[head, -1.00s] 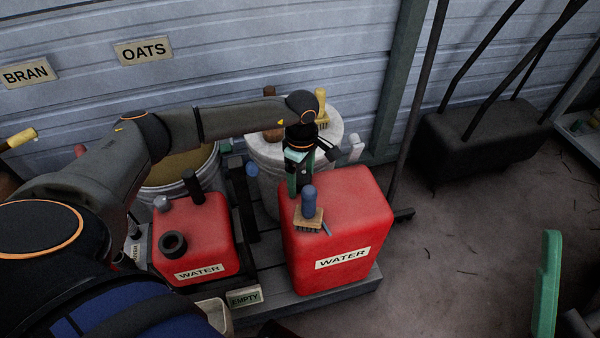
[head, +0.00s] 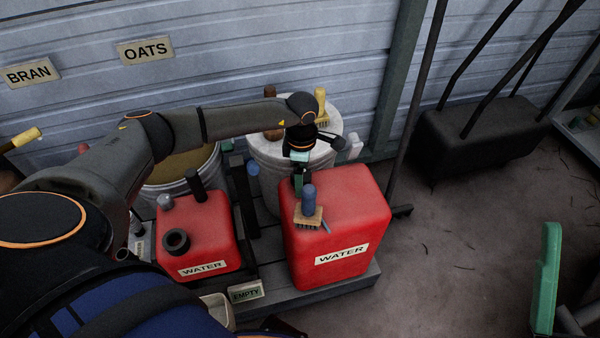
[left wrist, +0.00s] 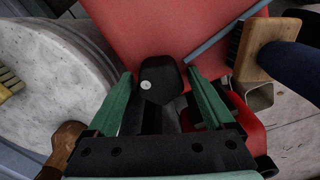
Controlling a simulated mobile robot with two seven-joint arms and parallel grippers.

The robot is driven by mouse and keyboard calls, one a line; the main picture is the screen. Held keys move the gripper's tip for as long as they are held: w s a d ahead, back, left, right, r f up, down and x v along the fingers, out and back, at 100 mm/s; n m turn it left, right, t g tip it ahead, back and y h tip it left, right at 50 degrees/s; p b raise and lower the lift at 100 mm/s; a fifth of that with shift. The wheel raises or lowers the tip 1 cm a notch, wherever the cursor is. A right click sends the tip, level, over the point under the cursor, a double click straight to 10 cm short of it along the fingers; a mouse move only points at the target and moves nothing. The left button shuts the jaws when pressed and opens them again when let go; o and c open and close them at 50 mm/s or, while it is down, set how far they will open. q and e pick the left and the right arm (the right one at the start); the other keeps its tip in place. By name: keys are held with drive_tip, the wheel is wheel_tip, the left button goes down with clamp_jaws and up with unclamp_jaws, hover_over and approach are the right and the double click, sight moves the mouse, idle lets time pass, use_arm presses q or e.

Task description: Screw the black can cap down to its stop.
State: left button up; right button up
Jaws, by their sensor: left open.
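The black cap (left wrist: 160,88) shows in the left wrist view as a dark rounded piece with a small pale dot, against the red of the large water can (left wrist: 165,25). My left gripper (left wrist: 161,76) has its green fingers apart, one on each side of the cap, with visible gaps. In the head view the left gripper (head: 301,184) points down at the back left corner of the large red can (head: 345,215). The cap cannot be made out there. How far it is screwed down cannot be told. My right gripper is not in view.
A wooden brush with a blue handle (head: 309,200) is on the large can. A smaller red water can (head: 205,235) stands to its left on the platform. A white-lidded bucket (head: 265,155) stands close behind, with brushes on its lid. A green object (head: 547,280) stands at right.

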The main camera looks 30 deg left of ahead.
use_arm(q)
drive_tip(key=m+b, duration=0.1)
drive_tip(key=m, duration=0.1)
drive_tip(key=shift+f+m, duration=0.15)
drive_tip(key=shift+m, duration=1.25)
drive_tip(key=shift+c, duration=0.4)
